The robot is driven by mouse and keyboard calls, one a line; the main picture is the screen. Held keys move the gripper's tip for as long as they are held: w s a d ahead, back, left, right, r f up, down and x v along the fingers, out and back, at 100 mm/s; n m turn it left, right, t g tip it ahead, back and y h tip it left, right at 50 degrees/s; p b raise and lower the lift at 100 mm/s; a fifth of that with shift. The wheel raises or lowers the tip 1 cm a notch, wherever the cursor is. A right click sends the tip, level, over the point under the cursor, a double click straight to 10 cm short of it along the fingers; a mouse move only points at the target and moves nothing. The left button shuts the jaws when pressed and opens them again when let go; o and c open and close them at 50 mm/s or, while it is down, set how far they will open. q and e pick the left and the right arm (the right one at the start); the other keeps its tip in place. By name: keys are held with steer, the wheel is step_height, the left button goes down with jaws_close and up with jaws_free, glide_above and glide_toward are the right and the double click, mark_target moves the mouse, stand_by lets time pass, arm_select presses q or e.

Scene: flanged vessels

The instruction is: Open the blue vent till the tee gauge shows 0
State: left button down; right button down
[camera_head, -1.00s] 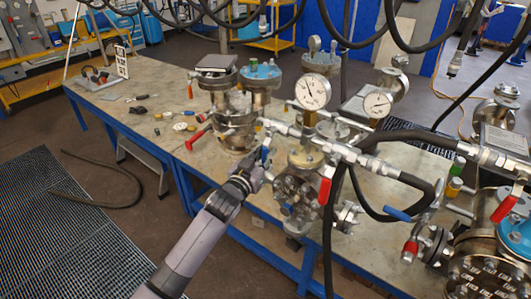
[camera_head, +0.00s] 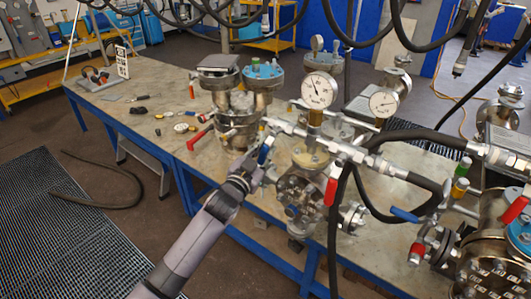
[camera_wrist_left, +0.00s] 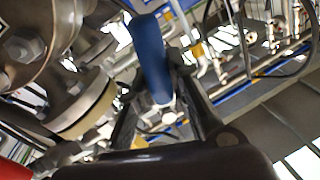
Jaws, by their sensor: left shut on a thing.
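The blue vent handle (camera_head: 266,150) sits at the left end of the tee pipework (camera_head: 298,131). My left gripper (camera_head: 259,161) is shut on this handle, coming from the front left. In the left wrist view the blue handle (camera_wrist_left: 150,58) stands between the two dark fingers. The tee gauge (camera_head: 318,90) is a white dial upright above the tee; its needle points up and to the left, but its figures are too small to read. My right gripper is not in view.
A second gauge (camera_head: 383,102) stands at right. Black hoses (camera_head: 333,240) cross the right side. Another vessel with a red handle (camera_head: 200,138) is behind the gripper.

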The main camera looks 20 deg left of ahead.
arm_select(q)
steer(key=shift+w+a+r+m, duration=0.15)
steer(key=shift+a+m, duration=0.35)
steer(key=shift+m, duration=0.6)
steer(key=shift+w+a+r+m+t+b, duration=0.1)
steer(key=shift+a+m+t+b, duration=0.1)
steer(key=shift+m+t+b, duration=0.25)
steer(key=shift+w+a+r+m+h+b, duration=0.15)
steer(key=shift+a+r+m+h, duration=0.45)
steer(key=shift+m, duration=1.7)
steer(key=shift+w+a+r+m+h+b, duration=0.15)
steer(key=shift+r+m+h, duration=0.75)
steer(key=shift+m, duration=1.35)
steer(key=shift+w+a+r+m+h+b, duration=0.15)
steer(key=shift+a+r+m+h, duration=0.55)
steer(key=shift+m, duration=1.6)
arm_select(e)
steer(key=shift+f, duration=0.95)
arm_select(q)
steer(key=shift+d+r, duration=0.25)
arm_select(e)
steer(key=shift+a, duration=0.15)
arm_select(q)
steer(key=c, duration=1.5)
jaws_free()
steer(key=shift+o, duration=0.2)
